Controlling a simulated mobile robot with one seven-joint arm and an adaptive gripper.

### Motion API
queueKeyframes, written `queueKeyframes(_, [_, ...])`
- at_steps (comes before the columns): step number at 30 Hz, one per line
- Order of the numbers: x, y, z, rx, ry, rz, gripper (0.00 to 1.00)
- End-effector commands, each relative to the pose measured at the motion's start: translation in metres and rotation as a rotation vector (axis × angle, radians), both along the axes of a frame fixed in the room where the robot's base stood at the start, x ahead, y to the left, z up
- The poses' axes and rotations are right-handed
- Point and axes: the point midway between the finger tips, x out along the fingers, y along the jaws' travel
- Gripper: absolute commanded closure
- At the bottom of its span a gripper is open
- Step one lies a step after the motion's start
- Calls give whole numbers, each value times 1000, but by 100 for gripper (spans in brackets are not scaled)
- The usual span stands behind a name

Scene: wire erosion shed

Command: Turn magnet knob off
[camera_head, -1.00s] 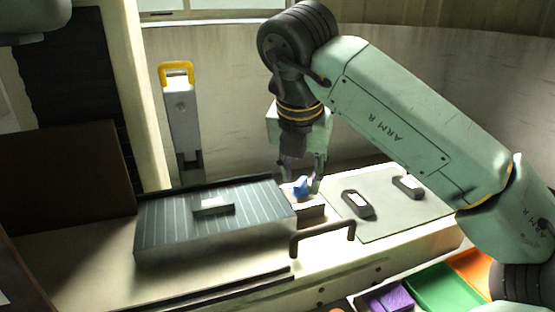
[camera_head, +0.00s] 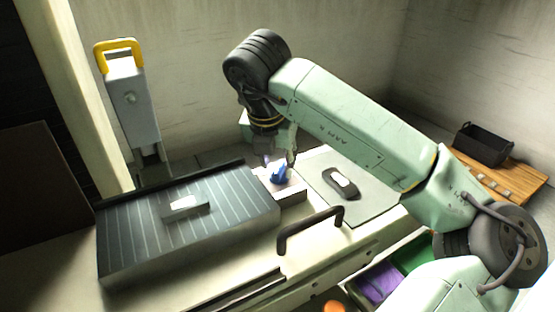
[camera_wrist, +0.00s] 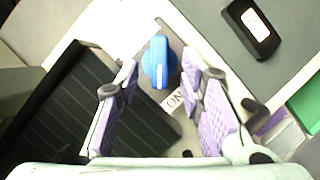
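The blue magnet knob (camera_wrist: 158,62) sits on a pale block at the end of the dark striped magnetic chuck (camera_wrist: 85,105). In the wrist view a label reading "ON" (camera_wrist: 174,101) shows beside the knob. My gripper (camera_wrist: 165,78) is open, with its purple-padded fingers on either side of the knob and a visible gap to each. In the head view my gripper (camera_head: 279,160) points down over the blue knob (camera_head: 280,174), partly hiding it. The chuck (camera_head: 150,240) lies left of the knob with a small plate on top.
A dark handle bar (camera_head: 310,228) stands in front of the knob. A dark oblong piece (camera_head: 340,183) lies on a grey mat (camera_head: 325,163) to the right. A grey post with a yellow handle (camera_head: 119,45) stands behind. A black bin (camera_head: 484,145) sits at the far right.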

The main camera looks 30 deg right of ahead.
Motion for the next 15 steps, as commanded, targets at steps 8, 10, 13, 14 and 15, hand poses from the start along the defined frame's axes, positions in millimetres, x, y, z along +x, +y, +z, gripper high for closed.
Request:
queueKeyframes(8, [5,-6,-19,0,0,0,65])
queueKeyframes(10, [5,-6,-20,-1,-1,0,65])
queueKeyframes(13, [6,-6,-20,-1,-1,0,65])
queueKeyframes(14, [6,-6,-20,-1,-1,0,65])
queueKeyframes(15, [6,-6,-20,-1,-1,0,65])
